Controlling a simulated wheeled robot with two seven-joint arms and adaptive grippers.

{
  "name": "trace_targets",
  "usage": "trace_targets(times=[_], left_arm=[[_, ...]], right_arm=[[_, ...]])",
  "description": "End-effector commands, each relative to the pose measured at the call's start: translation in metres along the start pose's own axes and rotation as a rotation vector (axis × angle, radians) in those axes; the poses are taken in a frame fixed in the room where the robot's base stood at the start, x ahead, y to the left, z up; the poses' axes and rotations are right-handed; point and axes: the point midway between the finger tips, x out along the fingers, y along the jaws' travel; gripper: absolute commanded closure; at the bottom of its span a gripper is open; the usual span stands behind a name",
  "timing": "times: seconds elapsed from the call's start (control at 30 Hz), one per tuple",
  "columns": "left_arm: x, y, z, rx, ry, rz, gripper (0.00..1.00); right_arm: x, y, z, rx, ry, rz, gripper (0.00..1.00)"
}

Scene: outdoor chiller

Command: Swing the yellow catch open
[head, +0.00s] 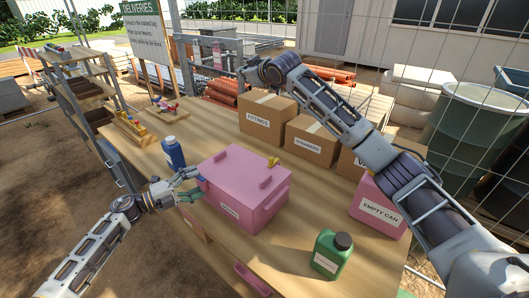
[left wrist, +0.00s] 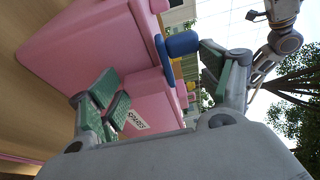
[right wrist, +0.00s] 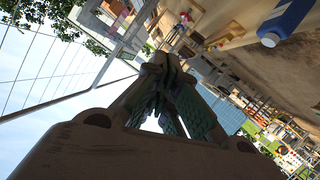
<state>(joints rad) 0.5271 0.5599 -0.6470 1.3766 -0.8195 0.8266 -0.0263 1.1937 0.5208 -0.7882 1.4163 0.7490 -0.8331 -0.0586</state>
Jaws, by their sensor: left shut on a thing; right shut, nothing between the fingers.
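The pink chiller box (head: 232,215) stands on the wooden table, its lid down. A small yellow piece (head: 272,162), apparently the yellow catch, shows at the far edge of the lid. My left gripper (head: 192,183) is at the box's left end, its fingers around a blue knob-like part (left wrist: 181,44) beside the pink wall; exact contact is hard to see. The box also fills the left wrist view (left wrist: 85,45). My right gripper (head: 243,77) is raised over the table's back, away from the box; in the right wrist view its fingers (right wrist: 168,75) are together and empty.
A blue bottle (head: 173,152) stands close behind my left gripper. Cardboard boxes (head: 267,117) line the back. My right arm crosses above them.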

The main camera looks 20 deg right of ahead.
Motion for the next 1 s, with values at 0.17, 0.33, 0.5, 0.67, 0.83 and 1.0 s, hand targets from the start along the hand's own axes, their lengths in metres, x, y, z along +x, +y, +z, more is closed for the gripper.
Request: trace_targets(times=[0.17, 0.33, 0.5, 0.67, 0.83, 1.0], left_arm=[[0.0, 0.002, -0.001, -0.007, 0.001, 0.002, 0.64], [0.0, 0.002, -0.001, -0.007, 0.001, 0.002, 0.64], [0.0, 0.002, -0.001, -0.007, 0.001, 0.002, 0.64], [0.0, 0.002, -0.001, -0.007, 0.001, 0.002, 0.64], [0.0, 0.002, -0.001, -0.007, 0.001, 0.002, 0.64], [0.0, 0.002, -0.001, -0.007, 0.001, 0.002, 0.64]], right_arm=[[-0.002, -0.015, 0.028, 0.055, -0.124, -0.069, 1.0], [-0.007, -0.031, 0.052, 0.098, -0.24, -0.138, 1.0], [-0.017, -0.048, 0.075, 0.13, -0.355, -0.207, 1.0], [-0.03, -0.063, 0.095, 0.15, -0.463, -0.27, 1.0], [-0.046, -0.076, 0.114, 0.16, -0.578, -0.33, 1.0], [-0.064, -0.084, 0.133, 0.159, -0.691, -0.376, 1.0]])
